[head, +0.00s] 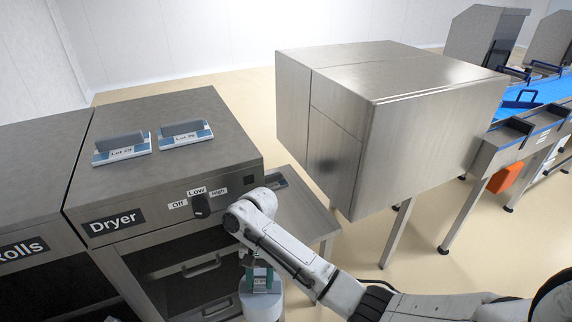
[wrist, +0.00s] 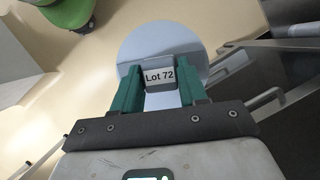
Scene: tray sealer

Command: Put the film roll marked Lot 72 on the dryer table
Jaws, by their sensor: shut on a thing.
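The Lot 72 film roll (wrist: 138,45) is a pale grey-blue round piece with a tab reading "Lot 72" in the wrist view. It also shows at the bottom of the head view (head: 261,304). My gripper (wrist: 160,84) has green fingers shut on the roll's tab; it shows in the head view too (head: 262,276). The roll hangs below my gripper, in front of the Dryer cabinet and lower than its top. The dryer table (head: 180,168) is a steel cabinet top labelled "Dryer", with a knob marked Off, Low, High.
Two blue-and-white pieces with grey tabs, one reading Lot 29 (head: 122,148) and another Lot number (head: 186,133), lie at the back of the dryer top. The front of that top is clear. The Rolls cabinet (head: 25,170) adjoins left. A large steel box (head: 400,90) stands right.

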